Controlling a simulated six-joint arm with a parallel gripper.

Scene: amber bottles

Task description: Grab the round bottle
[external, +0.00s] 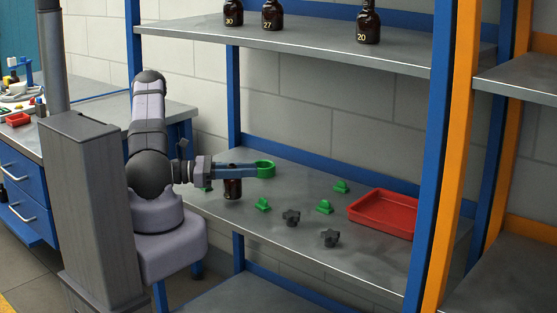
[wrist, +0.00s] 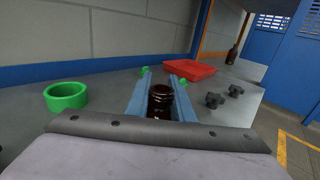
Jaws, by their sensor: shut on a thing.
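An amber round bottle (external: 232,188) is at my gripper (external: 238,170) above the lower grey shelf in the external view. In the wrist view the bottle's dark open neck (wrist: 160,100) stands between the two blue fingers of my gripper (wrist: 162,88). The gripper is shut on the bottle, which looks upright. The fingers and palm hide part of its body. I cannot tell whether its base touches the shelf.
A green ring (wrist: 66,95) is left of the fingers in the wrist view. Several green pieces (external: 325,206), dark knobs (external: 329,238) and a red tray (external: 384,213) are on the shelf. Numbered bottles (external: 368,24) stand on the upper shelf. A blue post (external: 440,130) bounds the right.

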